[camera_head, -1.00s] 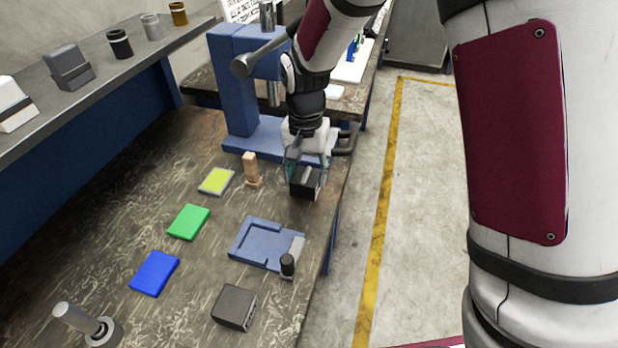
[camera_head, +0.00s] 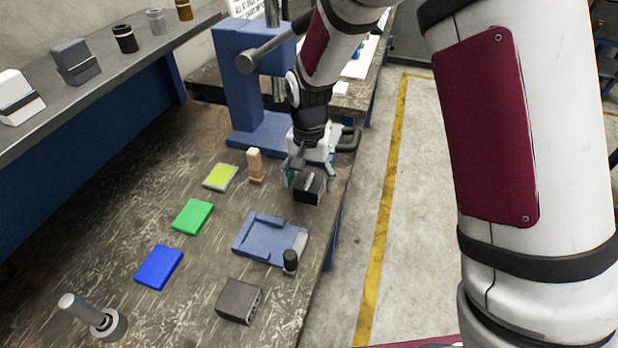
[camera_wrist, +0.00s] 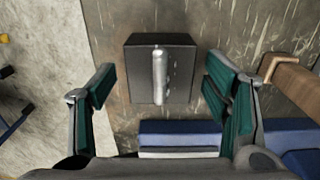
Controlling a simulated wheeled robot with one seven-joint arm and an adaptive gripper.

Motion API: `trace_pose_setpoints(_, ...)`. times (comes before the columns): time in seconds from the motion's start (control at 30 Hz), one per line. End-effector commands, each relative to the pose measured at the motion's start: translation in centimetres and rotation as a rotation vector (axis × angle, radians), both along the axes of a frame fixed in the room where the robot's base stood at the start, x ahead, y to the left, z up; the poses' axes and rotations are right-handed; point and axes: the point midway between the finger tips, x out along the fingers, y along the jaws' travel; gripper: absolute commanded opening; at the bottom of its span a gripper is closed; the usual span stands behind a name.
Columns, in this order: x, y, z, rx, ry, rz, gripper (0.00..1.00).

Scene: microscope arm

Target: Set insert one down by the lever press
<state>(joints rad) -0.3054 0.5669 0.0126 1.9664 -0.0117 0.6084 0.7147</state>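A black block with a silver pin or handle on top, seemingly insert one (camera_head: 308,195), rests on the bench just in front of the blue lever press (camera_head: 238,95). In the wrist view the black block (camera_wrist: 181,72) lies ahead of the fingers, with a gap on each side. My gripper (camera_head: 309,181) is open just above and behind the block; its teal-padded fingers (camera_wrist: 158,95) are spread wide and hold nothing. The press base (camera_wrist: 180,134) shows as a blue edge close to the block.
A wooden piece (camera_head: 255,167) stands left of my gripper. A blue fixture tray (camera_head: 262,240), a black knob (camera_head: 290,262) and a dark box (camera_head: 239,302) lie nearer. Yellow (camera_head: 221,177), green (camera_head: 193,217) and blue (camera_head: 159,267) pads line the left. The bench edge is close on the right.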

Motion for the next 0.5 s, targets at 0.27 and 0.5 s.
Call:
trace_pose_setpoints(0.27,0.0,0.0,0.5,0.0,-0.002,0.0,0.7)
trace_pose_setpoints(0.5,0.2,0.0,4.3,0.002,-0.006,0.0,0.7)
